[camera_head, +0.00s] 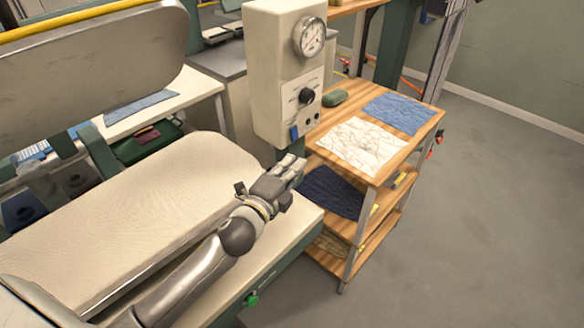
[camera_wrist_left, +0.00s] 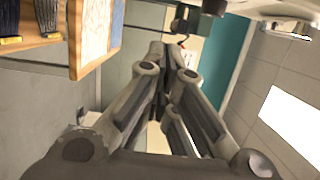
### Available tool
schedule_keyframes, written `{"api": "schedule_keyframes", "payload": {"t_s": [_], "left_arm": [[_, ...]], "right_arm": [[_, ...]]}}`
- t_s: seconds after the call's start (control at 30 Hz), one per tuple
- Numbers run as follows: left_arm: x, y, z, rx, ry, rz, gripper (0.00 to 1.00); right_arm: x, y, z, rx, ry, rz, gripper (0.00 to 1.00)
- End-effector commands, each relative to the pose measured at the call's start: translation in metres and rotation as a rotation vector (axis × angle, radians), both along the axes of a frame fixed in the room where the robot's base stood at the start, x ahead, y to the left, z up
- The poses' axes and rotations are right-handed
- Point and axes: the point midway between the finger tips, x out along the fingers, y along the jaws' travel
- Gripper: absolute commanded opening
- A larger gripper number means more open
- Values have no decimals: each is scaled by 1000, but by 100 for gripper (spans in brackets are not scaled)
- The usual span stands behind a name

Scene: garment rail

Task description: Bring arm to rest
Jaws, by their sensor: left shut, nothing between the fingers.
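My left arm reaches in from the lower left of the head view, over the front edge of the padded pressing board (camera_head: 150,215). My left gripper (camera_head: 292,164) is at the board's right end, just below the gauge box, with its fingers together and empty. In the left wrist view the closed gripper (camera_wrist_left: 165,65) points ahead with nothing between its fingers. My right gripper is in neither view.
The gauge box (camera_head: 283,75) stands close beyond my left gripper. A wooden shelf cart (camera_head: 400,160) to the right holds a white patterned cloth (camera_head: 362,145), a blue cloth (camera_head: 399,113) and a dark cloth (camera_head: 331,192). The floor (camera_head: 480,220) at right is clear.

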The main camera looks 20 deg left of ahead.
Motion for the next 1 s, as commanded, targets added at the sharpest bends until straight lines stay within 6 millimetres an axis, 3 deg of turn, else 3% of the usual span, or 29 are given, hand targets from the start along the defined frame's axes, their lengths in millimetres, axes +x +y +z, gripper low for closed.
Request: {"api": "schedule_keyframes", "payload": {"t_s": [0.53,0.67,0.83,1.0], "left_arm": [[-2,0,0,-3,1,1,0],[-12,4,-12,-84,60,41,0],[-56,16,-59,-392,291,211,0],[-133,17,-117,-745,592,451,0]], "right_arm": [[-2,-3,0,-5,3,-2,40],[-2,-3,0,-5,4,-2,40],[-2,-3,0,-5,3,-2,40],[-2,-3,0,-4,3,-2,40]]}}
